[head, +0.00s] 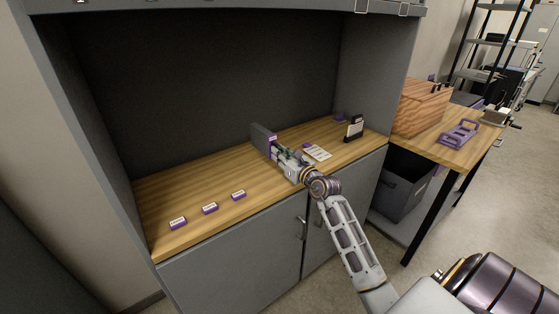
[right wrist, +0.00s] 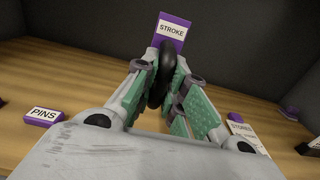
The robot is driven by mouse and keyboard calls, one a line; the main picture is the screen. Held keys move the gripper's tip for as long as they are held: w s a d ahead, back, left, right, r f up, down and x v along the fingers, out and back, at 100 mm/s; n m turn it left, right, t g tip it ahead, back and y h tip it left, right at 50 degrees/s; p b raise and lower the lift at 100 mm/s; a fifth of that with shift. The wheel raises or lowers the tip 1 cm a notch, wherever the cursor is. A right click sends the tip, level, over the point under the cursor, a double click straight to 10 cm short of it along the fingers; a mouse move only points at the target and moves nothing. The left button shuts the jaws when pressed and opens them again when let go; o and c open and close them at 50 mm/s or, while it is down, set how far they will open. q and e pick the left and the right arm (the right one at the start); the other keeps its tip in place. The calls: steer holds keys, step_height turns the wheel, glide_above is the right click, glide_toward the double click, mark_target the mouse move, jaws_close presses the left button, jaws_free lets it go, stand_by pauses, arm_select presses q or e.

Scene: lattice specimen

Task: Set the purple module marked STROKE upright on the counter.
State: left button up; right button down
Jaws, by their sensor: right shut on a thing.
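The purple module marked STROKE (right wrist: 171,30) shows in the right wrist view just beyond my fingertips, its white label facing the camera. In the head view the module (head: 272,144) shows as a purple edge with a dark grey slab beside it, above the counter (head: 190,190). My right gripper (head: 277,152) is shut on it; in the right wrist view a dark rounded part lies between the fingers (right wrist: 160,85). The module looks roughly upright. Its lower end is hidden, so I cannot tell whether it touches the counter. My left gripper is not in view.
Several purple label blocks line the front left counter, including PINS (right wrist: 43,116). A card marked STORES (right wrist: 241,131) lies right of my gripper. A black holder (head: 354,127) stands farther right. A side table holds a wooden box (head: 420,106) and a purple rack (head: 459,134).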

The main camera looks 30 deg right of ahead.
step_height(320, 180, down, 5)
steer(key=shift+f+b, duration=0.2)
steer(key=shift+b, duration=0.35)
steer(key=shift+f, duration=0.7)
step_height(320, 180, down, 3)
steer(key=shift+r+b, duration=0.2)
steer(key=shift+b, duration=0.3)
steer(key=shift+f, duration=0.25)
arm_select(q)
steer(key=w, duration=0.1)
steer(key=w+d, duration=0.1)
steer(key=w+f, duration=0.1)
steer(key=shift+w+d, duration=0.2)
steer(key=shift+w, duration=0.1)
arm_select(e)
steer(key=shift+f, duration=0.15)
